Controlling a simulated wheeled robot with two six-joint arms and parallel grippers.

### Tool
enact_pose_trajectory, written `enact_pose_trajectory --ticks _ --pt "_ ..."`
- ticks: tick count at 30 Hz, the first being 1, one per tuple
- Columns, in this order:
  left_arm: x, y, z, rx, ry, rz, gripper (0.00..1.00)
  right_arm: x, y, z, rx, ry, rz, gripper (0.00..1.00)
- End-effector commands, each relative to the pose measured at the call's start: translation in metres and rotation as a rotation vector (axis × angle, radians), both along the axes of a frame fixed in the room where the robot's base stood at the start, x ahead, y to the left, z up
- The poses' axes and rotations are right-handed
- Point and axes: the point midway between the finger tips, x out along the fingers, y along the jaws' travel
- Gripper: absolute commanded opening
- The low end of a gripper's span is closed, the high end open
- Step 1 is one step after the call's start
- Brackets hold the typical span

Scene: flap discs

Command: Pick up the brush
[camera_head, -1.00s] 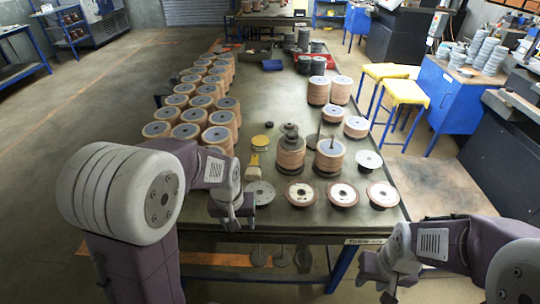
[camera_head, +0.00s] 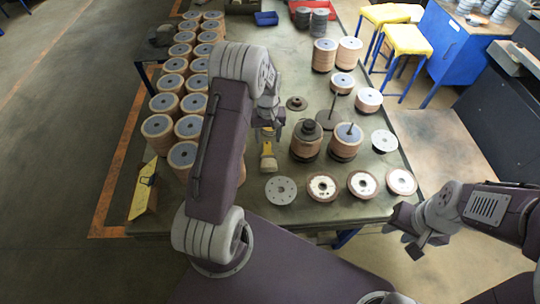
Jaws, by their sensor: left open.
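The brush (camera_head: 268,157), with a yellow part and pale beige end, lies on the near part of the table, left of the stacked discs. My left gripper (camera_head: 268,132) is open just above and behind the brush. It covers the brush's far part, and I cannot tell if it touches. My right gripper (camera_head: 424,246) is off the table's near right corner, away from the brush and with nothing visible in it. Its finger gap is unclear.
Rows of flap disc stacks (camera_head: 158,128) line the table's left side. Two taller disc stacks (camera_head: 306,143) stand right of the brush, and several single discs (camera_head: 281,190) lie along the near edge. A yellow piece (camera_head: 144,190) stands at the near left corner.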

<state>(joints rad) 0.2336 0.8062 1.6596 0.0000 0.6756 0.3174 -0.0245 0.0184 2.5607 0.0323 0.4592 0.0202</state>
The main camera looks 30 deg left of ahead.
Motion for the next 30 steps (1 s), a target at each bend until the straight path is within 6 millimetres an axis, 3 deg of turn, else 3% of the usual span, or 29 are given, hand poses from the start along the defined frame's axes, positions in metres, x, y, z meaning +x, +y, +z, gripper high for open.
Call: enact_pose_trajectory --ticks 6,13,19,27,28,30 --pt "-0.001 0.000 -0.032 -0.001 0.003 -0.001 0.55 0.000 0.000 0.010 0.000 0.000 0.000 0.36" --pt "-0.001 0.000 -0.045 -0.001 0.005 -0.001 0.55 0.000 0.000 0.018 0.000 0.000 0.000 0.36" --pt "0.000 0.001 -0.080 0.000 0.002 -0.001 0.55 0.000 0.000 0.029 0.000 0.000 0.000 0.36" --pt "0.001 0.001 -0.089 0.000 0.000 -0.001 0.55 0.000 0.000 0.028 0.000 0.000 0.000 0.36" --pt "0.001 0.001 -0.089 0.000 0.000 -0.001 0.52 0.000 0.000 0.028 0.000 0.000 0.000 0.36" --pt "0.001 0.001 -0.088 0.000 0.000 -0.001 0.32 0.000 0.000 0.028 0.000 0.000 0.000 0.36"
